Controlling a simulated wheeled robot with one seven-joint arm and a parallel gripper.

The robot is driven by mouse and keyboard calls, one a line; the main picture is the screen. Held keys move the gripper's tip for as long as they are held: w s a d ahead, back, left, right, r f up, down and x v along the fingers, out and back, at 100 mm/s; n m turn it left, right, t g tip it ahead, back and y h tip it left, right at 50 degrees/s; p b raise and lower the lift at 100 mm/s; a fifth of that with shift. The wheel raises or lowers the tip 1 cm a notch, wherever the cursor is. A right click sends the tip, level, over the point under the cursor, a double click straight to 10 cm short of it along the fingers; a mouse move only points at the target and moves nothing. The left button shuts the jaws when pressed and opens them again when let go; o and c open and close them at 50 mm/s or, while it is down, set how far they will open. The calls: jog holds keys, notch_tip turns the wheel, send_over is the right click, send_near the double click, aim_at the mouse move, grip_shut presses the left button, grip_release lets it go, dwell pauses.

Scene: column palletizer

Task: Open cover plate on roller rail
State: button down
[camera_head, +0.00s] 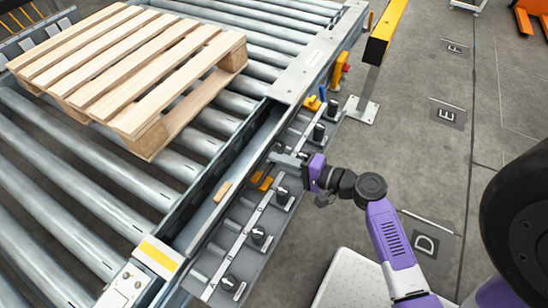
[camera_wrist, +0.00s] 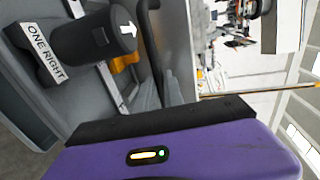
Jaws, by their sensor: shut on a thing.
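The roller rail (camera_head: 306,82) runs along the right side of the conveyor. A long grey strip that looks like the cover plate (camera_head: 246,164) lies along it, with a small tan piece on it. My gripper (camera_head: 282,158) reaches in from the right at the strip's outer edge, above the row of black knobs. In the wrist view, its grey fingers (camera_wrist: 163,92) are closed at a thin dark curved edge (camera_wrist: 150,40), probably the plate's edge or handle. The exact contact is hidden.
Black knobs (camera_head: 258,235) and orange parts (camera_head: 262,182) line the side panel below the rail. A knob labelled "ONE RIGHT" (camera_wrist: 92,36) is close in the wrist view. A wooden pallet (camera_head: 125,65) rests on the rollers (camera_head: 90,170). A yellow post (camera_head: 384,35) stands beyond.

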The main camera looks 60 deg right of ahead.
jog(key=shift+s+a+f+b, duration=0.1)
jog(key=shift+s+f+b, duration=0.15)
jog(key=shift+f, duration=0.3)
jog(key=shift+s+a+f+b, duration=0.15)
jog(key=shift+s+f, duration=0.1)
jog(key=shift+f, duration=0.25)
jog(key=shift+s+d, duration=0.1)
jog(key=c, duration=1.5)
grip_release()
jog(key=shift+o, duration=0.2)
jog(key=shift+d+r, duration=0.1)
jog(key=shift+r, duration=0.2)
jog(key=shift+s+d+r, duration=0.1)
jog(key=shift+s+r, duration=0.15)
jog(key=shift+s, duration=1)
jog(key=shift+s+a+r, duration=0.1)
jog(key=shift+s+r, duration=0.1)
jog(key=shift+s, duration=1)
jog(key=shift+s+d+r, duration=0.1)
jog(key=shift+s+r, duration=0.15)
jog(key=shift+s, duration=1)
